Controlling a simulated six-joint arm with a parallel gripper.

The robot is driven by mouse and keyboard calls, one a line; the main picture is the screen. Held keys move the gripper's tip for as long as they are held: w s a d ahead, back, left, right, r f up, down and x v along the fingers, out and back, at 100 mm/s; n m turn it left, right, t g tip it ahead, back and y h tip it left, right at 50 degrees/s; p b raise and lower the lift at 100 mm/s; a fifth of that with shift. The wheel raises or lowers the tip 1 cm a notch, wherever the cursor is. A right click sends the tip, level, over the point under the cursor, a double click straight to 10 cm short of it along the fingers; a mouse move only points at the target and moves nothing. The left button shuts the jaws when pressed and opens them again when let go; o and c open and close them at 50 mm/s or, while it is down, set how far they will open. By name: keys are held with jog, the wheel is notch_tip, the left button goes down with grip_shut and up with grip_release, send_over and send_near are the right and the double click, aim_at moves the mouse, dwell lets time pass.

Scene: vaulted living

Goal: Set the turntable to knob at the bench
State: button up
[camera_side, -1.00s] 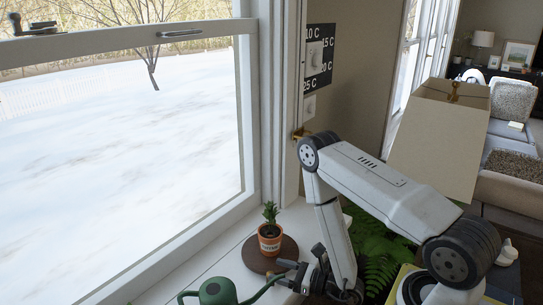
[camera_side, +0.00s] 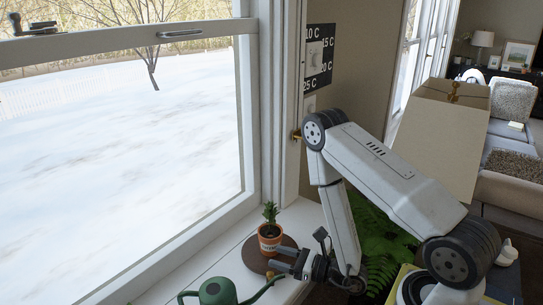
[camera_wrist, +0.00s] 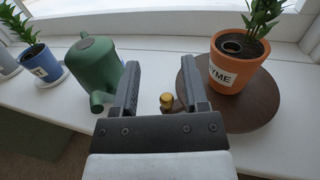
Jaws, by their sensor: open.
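The turntable (camera_side: 256,262) is a round dark brown disc on the white windowsill, and it also shows at the right of the wrist view (camera_wrist: 262,118). A terracotta pot (camera_side: 270,236) with a white label and a green plant stands on it. A small brass knob (camera_wrist: 167,102) shows at the turntable's near left edge in the wrist view. My gripper (camera_side: 277,260) is at the turntable's right edge in the side view. In the wrist view my gripper (camera_wrist: 160,72) is open, and the knob appears between its two fingers. I cannot tell whether either finger touches it.
A green watering can (camera_wrist: 96,66) stands left of my gripper in the wrist view, close to the left finger. Labelled potted plants (camera_wrist: 42,64) stand further left. The window frame (camera_side: 253,110) rises behind the sill. A fern (camera_side: 375,240) is beside my arm.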

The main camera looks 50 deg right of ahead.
grip_shut()
jog(key=s+d+f+n+g+y, duration=0.3)
jog(key=s+d+n+g+y, duration=0.3)
jog(key=s+d, duration=0.3)
jog(key=shift+d+f+g, duration=0.2)
jog(key=shift+d+g, duration=0.2)
jog(key=shift+d, duration=0.85)
